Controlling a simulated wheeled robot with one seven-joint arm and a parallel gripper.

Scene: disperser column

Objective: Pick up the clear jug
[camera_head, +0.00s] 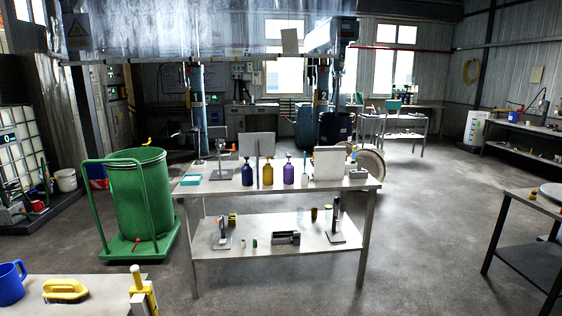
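I cannot make out a clear jug anywhere in the head view. A blue jug or mug (11,284) stands on the near table at the bottom left, but it is opaque. Small, partly see-through vessels (314,214) stand on the lower shelf of the middle bench; they are too small to identify. My gripper is not in view.
The two-level metal bench (330,187) holds blue, yellow and purple spray bottles (288,172). A green drum (138,200) on a cart stands left of it. The near table (100,288) bears a yellow brush (65,290). A dark table (530,262) stands right. The floor between is clear.

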